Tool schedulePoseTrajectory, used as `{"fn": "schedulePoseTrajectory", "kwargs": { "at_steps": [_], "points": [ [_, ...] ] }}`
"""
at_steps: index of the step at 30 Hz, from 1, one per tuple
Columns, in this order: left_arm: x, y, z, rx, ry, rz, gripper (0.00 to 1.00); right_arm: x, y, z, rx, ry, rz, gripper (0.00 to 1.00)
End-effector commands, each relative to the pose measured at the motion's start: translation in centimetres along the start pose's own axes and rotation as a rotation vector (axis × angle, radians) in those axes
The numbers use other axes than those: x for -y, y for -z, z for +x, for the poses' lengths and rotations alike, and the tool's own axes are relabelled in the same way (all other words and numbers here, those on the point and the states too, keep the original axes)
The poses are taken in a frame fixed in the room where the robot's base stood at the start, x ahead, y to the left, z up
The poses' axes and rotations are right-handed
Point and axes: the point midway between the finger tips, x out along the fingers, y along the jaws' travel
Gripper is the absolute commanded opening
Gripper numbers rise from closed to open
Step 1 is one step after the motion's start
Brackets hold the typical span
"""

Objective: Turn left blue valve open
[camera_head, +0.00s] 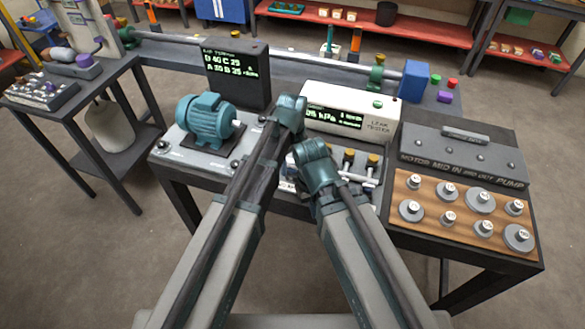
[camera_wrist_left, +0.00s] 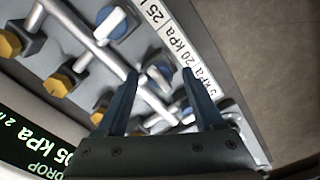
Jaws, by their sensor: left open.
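The valve manifold (camera_head: 362,179) with gold knobs and silver pipes lies in front of the leak tester, partly hidden by my arms. In the left wrist view, blue-and-white valve handles (camera_wrist_left: 112,22) sit along a silver pipe (camera_wrist_left: 100,45). Another blue-and-white handle (camera_wrist_left: 158,77) shows between the fingertips of my left gripper (camera_wrist_left: 160,76). The gripper is open around this handle's position; I cannot tell whether the fingers touch it. A further blue part is partly hidden by the right-hand finger. My right gripper is not visible.
The white leak tester (camera_head: 382,124) stands behind the manifold. A teal motor (camera_head: 208,120) is on the left, with a dark display (camera_head: 237,85) behind it. A wooden tray (camera_head: 463,217) of several metal weights lies on the right, before a grey box (camera_head: 463,157).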

Motion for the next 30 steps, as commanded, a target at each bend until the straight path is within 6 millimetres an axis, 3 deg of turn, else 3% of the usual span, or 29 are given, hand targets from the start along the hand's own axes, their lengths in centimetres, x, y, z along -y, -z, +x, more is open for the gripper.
{"fn": "schedulePoseTrajectory", "kwargs": {
  "at_steps": [6, 18, 30],
  "points": [
    [0.0, 0.0, -0.05, 0.0, 0.0, 0.0, 0.69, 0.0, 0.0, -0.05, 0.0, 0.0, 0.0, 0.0],
    [0.0, 0.0, -0.05, 0.0, 0.0, 0.0, 0.0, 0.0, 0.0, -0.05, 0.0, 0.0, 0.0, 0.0],
    [-0.01, -0.01, -0.04, 0.0, 0.0, 0.057, 0.0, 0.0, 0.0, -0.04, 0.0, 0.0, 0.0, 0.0]
  ]
}}
